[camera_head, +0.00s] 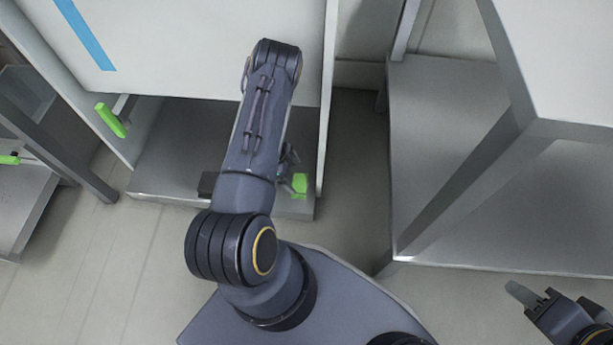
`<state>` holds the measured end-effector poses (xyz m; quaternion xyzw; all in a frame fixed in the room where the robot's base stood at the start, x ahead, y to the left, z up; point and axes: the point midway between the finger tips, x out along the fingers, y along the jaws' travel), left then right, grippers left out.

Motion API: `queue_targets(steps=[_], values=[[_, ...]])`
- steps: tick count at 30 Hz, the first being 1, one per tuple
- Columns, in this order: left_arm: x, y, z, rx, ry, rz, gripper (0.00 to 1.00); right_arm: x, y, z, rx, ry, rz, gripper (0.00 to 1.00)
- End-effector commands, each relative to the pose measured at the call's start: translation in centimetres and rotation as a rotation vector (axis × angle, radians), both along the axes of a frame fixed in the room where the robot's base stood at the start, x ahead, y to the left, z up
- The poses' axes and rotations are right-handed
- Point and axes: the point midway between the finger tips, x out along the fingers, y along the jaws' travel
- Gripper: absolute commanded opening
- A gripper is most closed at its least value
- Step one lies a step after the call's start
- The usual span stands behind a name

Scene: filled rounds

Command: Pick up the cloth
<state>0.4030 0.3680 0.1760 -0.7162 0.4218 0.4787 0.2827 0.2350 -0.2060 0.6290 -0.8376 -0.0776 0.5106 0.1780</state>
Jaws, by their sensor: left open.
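I see no cloth in this view. My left arm rises through the middle of the picture and covers part of the shelf behind it. My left gripper (289,158) is mostly hidden behind that arm; only a small dark part shows at its right edge, and nothing is seen held in it. My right gripper (528,295) is at the bottom right, above the floor. A pale finger points up and left. Its jaw opening is not clear from this angle.
A white cabinet (200,45) with a grey lower shelf (165,165) stands behind my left arm. Green pieces (110,120) show at its sides. A grey metal table (440,130) stands at right. Bare floor (95,265) lies at the lower left.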

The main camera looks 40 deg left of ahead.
Motion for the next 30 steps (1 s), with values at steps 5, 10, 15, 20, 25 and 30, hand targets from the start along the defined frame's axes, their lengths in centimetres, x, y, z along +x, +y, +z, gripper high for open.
queue_targets(steps=[5,10,15,20,25,30], values=[[0.1,-0.7,-2.1,-0.004,0.004,-0.005,1.00,0.0,0.0,-1.1,0.000,-0.001,0.000,0.36],[0.5,-1.2,-3.4,-0.004,0.002,-0.004,1.00,0.0,0.0,-2.0,0.000,-0.001,0.000,0.36],[1.0,-2.0,-5.9,-0.004,0.003,-0.003,1.00,0.0,0.0,-4.1,0.000,0.000,0.000,0.36],[1.4,-2.6,-7.3,-0.002,0.001,-0.003,1.00,0.0,0.0,-4.7,0.000,0.000,0.000,0.36],[1.5,-2.6,-7.1,-0.001,0.002,-0.003,1.00,0.0,0.0,-4.5,0.000,0.000,0.000,0.36],[1.5,-2.6,-7.1,-0.002,0.002,-0.002,0.83,0.0,0.0,-4.5,0.000,-0.001,0.000,0.36]])
